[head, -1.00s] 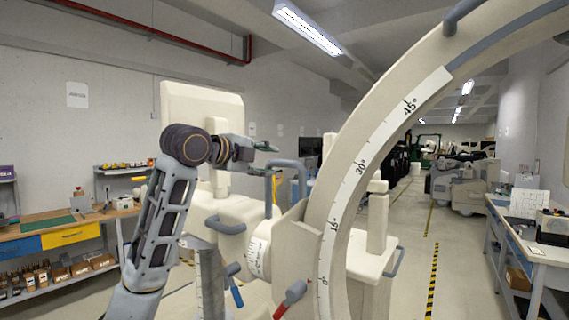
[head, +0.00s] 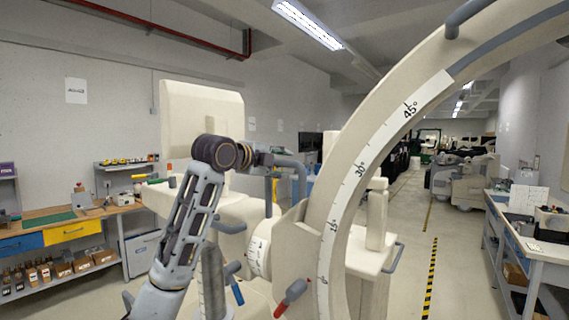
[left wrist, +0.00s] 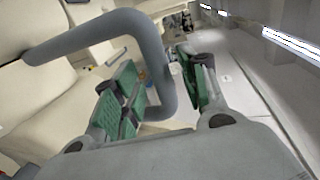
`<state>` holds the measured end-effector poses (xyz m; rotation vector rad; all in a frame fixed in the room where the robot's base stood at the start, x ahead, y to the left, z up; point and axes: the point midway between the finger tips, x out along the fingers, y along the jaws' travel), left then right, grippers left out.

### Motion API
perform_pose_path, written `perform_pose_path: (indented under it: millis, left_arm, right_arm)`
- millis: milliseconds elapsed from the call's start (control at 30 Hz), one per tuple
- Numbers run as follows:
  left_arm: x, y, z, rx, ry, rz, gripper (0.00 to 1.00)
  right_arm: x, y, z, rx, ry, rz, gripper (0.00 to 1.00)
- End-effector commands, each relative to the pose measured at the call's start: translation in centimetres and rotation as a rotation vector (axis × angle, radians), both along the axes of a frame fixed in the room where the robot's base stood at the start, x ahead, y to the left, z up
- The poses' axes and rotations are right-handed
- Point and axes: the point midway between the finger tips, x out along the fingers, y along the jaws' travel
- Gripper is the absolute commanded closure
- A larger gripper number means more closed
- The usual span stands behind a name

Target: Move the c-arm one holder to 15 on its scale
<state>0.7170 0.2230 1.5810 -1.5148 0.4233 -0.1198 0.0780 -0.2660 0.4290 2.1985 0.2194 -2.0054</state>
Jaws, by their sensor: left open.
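The c-arm (head: 372,135) is a big cream arc with a white scale (head: 354,172) marked 0°, 15°, 30° and 45°. Its cream holder (head: 289,250) sits by the low end of the scale, near 0°; the exact reading is too small to tell. A grey bent handle (head: 291,163) rises from the holder. My left gripper (head: 266,158) is at this handle, its fingers mostly hidden in the head view. In the left wrist view its green-padded fingers (left wrist: 160,72) are open, one on each side of the handle bar (left wrist: 157,65). My right gripper is out of view.
A red-handled lever (head: 291,294) and a blue-handled lever (head: 236,290) stick out below the handle. A workbench (head: 100,213) stands at the left, another (head: 541,255) at the right. An aisle with striped floor tape (head: 432,280) is clear.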

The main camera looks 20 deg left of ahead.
Motion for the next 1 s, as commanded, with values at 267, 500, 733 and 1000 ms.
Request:
perform_pose_path:
  millis: [267, 500, 733, 1000]
  left_arm:
    - [1.5, -0.5, -0.2, -0.001, 0.000, 0.000, 0.57]
    - [2.3, -0.8, -0.5, -0.001, 0.001, 0.000, 0.57]
    - [2.4, -0.8, -0.5, 0.001, 0.001, 0.001, 0.57]
    - [2.4, -0.8, -0.5, 0.001, 0.001, 0.001, 0.72]
  right_arm:
    - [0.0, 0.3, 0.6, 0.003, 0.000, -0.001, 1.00]
    - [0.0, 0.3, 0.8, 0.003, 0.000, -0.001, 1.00]
    - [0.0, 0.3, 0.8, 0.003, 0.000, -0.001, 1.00]
    - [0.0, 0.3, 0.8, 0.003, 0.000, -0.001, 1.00]
